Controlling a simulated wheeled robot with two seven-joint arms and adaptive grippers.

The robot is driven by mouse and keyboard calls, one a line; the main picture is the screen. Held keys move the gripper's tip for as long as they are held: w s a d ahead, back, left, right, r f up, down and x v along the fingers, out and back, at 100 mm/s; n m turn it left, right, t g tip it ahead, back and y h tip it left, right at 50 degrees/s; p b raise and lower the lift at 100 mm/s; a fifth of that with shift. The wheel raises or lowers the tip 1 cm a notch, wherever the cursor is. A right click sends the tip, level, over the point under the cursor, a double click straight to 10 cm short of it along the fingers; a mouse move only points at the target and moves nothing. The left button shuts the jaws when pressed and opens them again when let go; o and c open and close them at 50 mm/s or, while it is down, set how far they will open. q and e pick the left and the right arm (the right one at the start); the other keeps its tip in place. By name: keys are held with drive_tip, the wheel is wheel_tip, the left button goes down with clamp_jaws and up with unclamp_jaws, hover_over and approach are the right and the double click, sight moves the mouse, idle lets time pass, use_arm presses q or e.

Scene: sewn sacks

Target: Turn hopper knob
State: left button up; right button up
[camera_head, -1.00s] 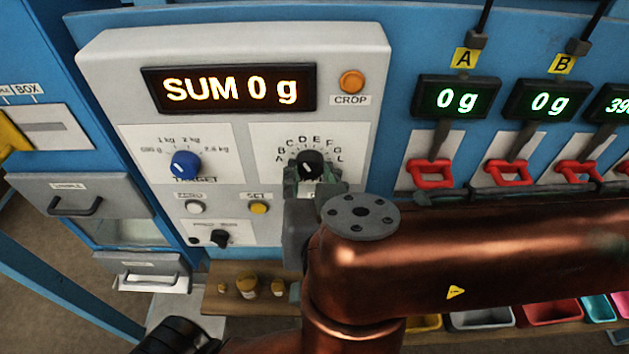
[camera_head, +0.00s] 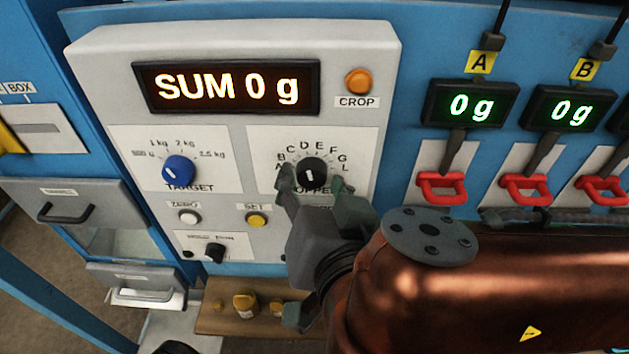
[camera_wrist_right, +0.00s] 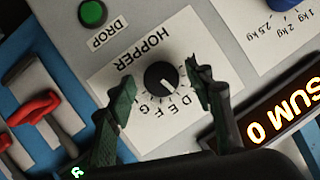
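The hopper knob (camera_head: 311,171) is black with a white pointer mark and sits on a white lettered dial plate. It also shows in the right wrist view (camera_wrist_right: 160,77), upside down; I cannot tell for sure which letter its mark points to. My right gripper (camera_head: 314,188) is open, its greenish fingers spread to either side of the knob. In the wrist view its fingertips (camera_wrist_right: 163,86) stand apart from the knob, with gaps on both sides. The lower part of the dial label is partly hidden by the gripper. My left gripper is not in view.
A blue target knob (camera_head: 178,170) is left of the dial. White zero button (camera_head: 189,217), yellow set button (camera_head: 256,220) and a small black knob (camera_head: 214,252) are below. The display (camera_head: 228,87) reads SUM 0 g. Red handles (camera_head: 441,187) are at right.

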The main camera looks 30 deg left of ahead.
drive_tip(key=shift+s+d+r, duration=0.1)
drive_tip(key=shift+s+d, duration=0.05)
drive_tip(key=v, duration=1.1)
drive_tip(key=shift+s+d, duration=0.2)
